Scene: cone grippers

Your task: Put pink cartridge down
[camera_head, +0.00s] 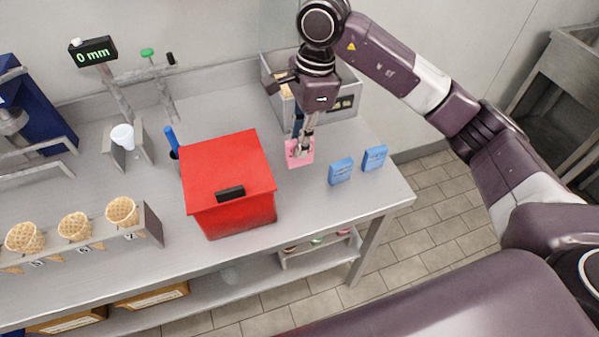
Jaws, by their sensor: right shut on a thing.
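The pink cartridge (293,160) is at the middle of the steel table (230,102), just right of the red box. My right gripper (301,150) points down from above and is shut on the cartridge, its fingers covering part of it. The cartridge is upright and at or close to the tabletop; I cannot tell whether it touches. My left gripper does not show.
Two blue cartridges (341,171) (375,157) stand to the right, near the table's right end. A red box (228,180) with a lid stands at left. A grey metal bin (345,103) is behind the gripper. Cones (75,226) stand in a holder at far left.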

